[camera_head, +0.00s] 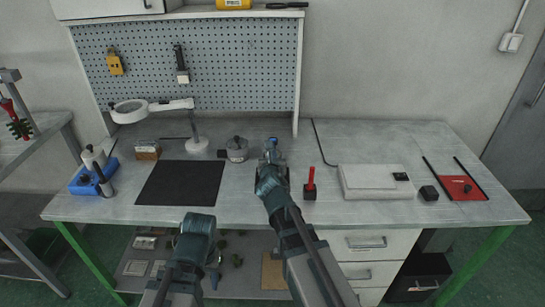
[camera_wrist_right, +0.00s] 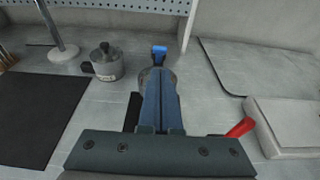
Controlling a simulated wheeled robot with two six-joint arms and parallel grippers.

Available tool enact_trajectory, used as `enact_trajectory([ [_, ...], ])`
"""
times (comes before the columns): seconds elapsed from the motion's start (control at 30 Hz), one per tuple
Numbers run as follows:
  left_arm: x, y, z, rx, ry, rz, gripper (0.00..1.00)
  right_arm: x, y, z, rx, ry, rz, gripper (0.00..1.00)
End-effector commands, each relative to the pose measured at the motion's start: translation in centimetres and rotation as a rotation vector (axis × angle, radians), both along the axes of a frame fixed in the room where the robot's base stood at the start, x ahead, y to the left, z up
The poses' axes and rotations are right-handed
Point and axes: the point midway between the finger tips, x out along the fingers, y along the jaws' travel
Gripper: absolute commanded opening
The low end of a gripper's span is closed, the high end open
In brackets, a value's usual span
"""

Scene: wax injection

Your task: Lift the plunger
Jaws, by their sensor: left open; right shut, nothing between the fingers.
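My right gripper (camera_head: 271,158) reaches over the middle of the workbench with its fingers shut and empty. In the right wrist view the shut fingers (camera_wrist_right: 160,80) point at a blue-topped piece (camera_wrist_right: 159,50), with a round grey body partly hidden behind them. The blue top also shows in the head view (camera_head: 273,140), just beyond the fingertips. I cannot tell whether the fingers touch it, or for sure whether it is the plunger. A red handle on a black block (camera_head: 310,183) stands right of the gripper. My left gripper (camera_head: 198,222) is open and empty near the front edge.
A grey lidded pot (camera_head: 237,150) stands left of the right gripper. A black mat (camera_head: 180,183), a magnifier lamp (camera_head: 196,143) and a blue stand (camera_head: 93,179) are further left. A white flat box (camera_head: 372,182), black block (camera_head: 429,193) and red plate (camera_head: 463,188) are right.

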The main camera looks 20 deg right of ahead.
Motion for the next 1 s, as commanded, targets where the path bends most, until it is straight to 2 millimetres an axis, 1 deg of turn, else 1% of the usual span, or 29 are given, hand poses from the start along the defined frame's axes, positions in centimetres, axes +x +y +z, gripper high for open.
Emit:
enact_trajectory([
  [0.03,0.0,0.0,-0.5,0.000,0.000,0.000,0.50,1.4,-0.3,-0.5,0.001,0.000,-0.001,0.00],
  [0.1,0.0,0.0,-0.8,0.000,0.000,0.000,0.50,2.5,-0.6,-0.8,0.001,0.000,-0.001,0.00],
  [0.3,0.0,0.0,-1.5,0.000,0.000,0.000,0.50,5.0,-1.4,-1.5,0.001,0.000,0.000,0.00],
  [0.4,0.0,0.0,-1.7,0.000,0.000,0.000,0.50,5.7,-1.6,-1.7,0.001,0.000,0.000,0.00],
  [0.53,0.0,0.0,-1.8,0.000,0.000,0.000,0.50,6.2,-1.8,-1.8,0.001,0.000,0.000,0.00],
  [0.87,0.0,0.0,-1.7,0.000,0.000,0.000,0.50,6.2,-1.8,-1.7,0.001,0.000,0.000,0.00],
  [1.0,0.0,0.0,-1.3,0.000,0.000,0.000,0.50,6.2,-1.4,-1.5,0.003,0.007,0.001,0.00],
])
